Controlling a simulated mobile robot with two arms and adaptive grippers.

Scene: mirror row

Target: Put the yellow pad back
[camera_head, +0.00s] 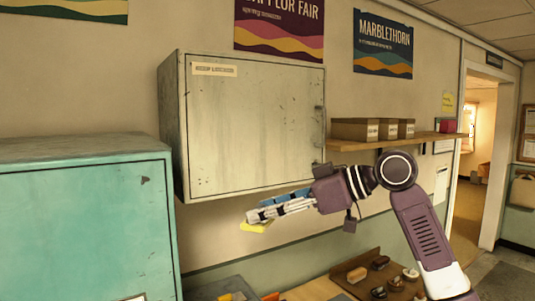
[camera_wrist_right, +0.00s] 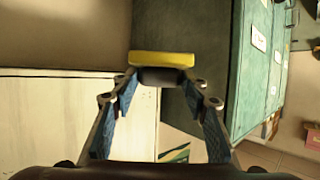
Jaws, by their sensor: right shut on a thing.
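The yellow pad (camera_head: 255,227) is at the tips of my right gripper (camera_head: 262,215), in front of and below the closed wall cabinet (camera_head: 255,125). In the right wrist view the yellow pad (camera_wrist_right: 162,59) has a dark part below it, between the fingertips of my right gripper (camera_wrist_right: 160,77). The gripper is shut on it, and the pad is held in the air. My left gripper is not in view.
A teal cabinet (camera_head: 85,220) stands at the left. A wooden shelf (camera_head: 375,143) with several boxes is right of the wall cabinet. Below my right arm, a brown tray (camera_head: 345,277) holds several small items. A doorway opens at the far right.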

